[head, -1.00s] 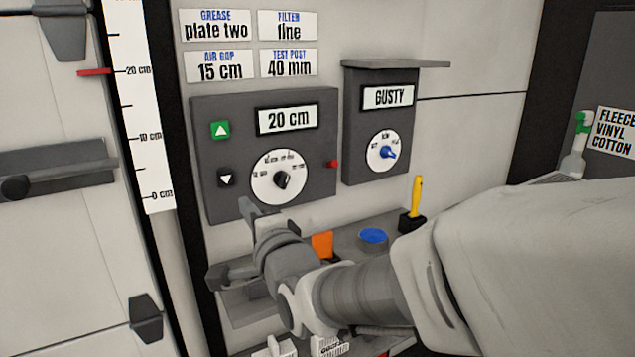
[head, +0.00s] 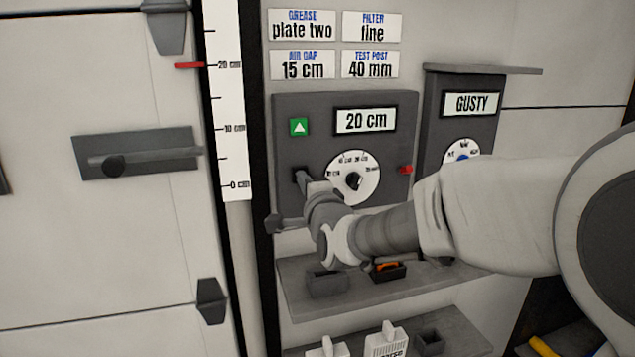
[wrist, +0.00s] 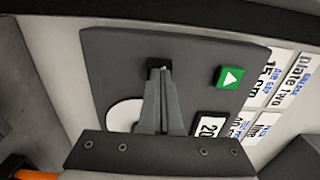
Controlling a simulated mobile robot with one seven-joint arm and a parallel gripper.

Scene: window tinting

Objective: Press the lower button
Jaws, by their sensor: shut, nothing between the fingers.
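The dark control box (head: 289,106) on the wall carries a green up-arrow button (head: 299,127) and, below it, the black lower button (head: 299,173). The box's display (head: 366,121) reads 20 cm. My gripper (head: 304,181) is shut and empty, with its fingertips at the lower button and covering most of it. In the wrist view the closed fingertips (wrist: 160,72) overlap the edge of the black button (wrist: 157,63); I cannot tell whether they touch it. The green button (wrist: 231,77) is clear of the fingers.
A dial (head: 352,178) sits right of the fingers and a red knob (head: 405,169) beyond it. A GUSTY box (head: 431,118) is at the right. A shelf (head: 300,300) lies below my arm. The red marker (head: 189,66) stands at 20 cm on the scale (head: 231,110).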

